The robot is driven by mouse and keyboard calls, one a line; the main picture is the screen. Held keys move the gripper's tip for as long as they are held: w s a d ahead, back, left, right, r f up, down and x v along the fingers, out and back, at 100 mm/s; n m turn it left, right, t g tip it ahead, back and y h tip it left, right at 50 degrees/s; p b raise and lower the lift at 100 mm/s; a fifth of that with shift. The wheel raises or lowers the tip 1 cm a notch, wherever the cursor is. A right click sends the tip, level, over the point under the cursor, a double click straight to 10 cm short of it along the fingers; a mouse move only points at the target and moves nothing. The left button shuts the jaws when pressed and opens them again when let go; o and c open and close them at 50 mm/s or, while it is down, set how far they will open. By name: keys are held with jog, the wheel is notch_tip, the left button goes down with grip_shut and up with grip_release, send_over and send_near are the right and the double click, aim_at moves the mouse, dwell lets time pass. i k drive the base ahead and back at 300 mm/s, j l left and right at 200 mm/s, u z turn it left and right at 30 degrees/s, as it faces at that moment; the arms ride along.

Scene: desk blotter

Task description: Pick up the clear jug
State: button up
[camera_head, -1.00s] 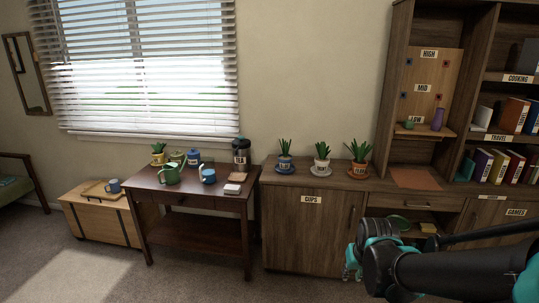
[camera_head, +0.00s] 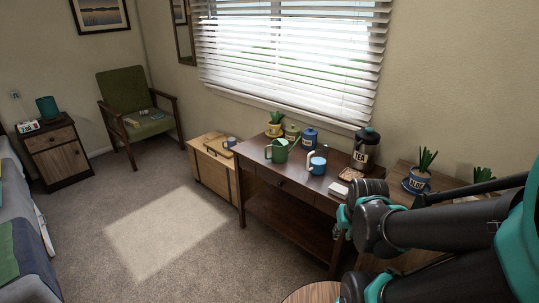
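No plainly clear jug can be made out. A tall dark vessel with a lid and a label reading TEA (camera_head: 366,150) stands upright at the back right of the dark wooden table (camera_head: 283,187). I cannot tell whether it is the clear jug. A green jug or watering can (camera_head: 281,151) and a blue mug (camera_head: 316,163) stand on the same table. My gripper (camera_head: 342,221) shows only in part, in front of the table's right end and apart from the vessels. Its fingers are too hidden to tell open from shut.
A blue jar (camera_head: 309,137), an olive pot (camera_head: 292,133) and a yellow potted plant (camera_head: 275,124) crowd the table's back. A white block (camera_head: 338,189) lies near its front edge. A wooden chest (camera_head: 212,165) stands left. The carpet (camera_head: 150,215) ahead is clear.

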aim_at(318, 157)
jog(key=i+j+u, duration=0.15)
jog(key=u, duration=0.25)
jog(key=i+u, duration=0.6)
jog(key=u, duration=0.15)
jog(key=i+u, duration=0.35)
jog(key=i+j, duration=0.1)
jog(key=i, duration=1.55)
jog(key=i+z, duration=0.25)
jog(key=z, duration=0.15)
jog(key=i+j+z, duration=0.2)
jog(key=z, duration=0.2)
jog(key=i+j+z, duration=0.2)
jog(key=z, duration=0.2)
jog(key=i+z, duration=0.1)
jog(key=z, duration=2)
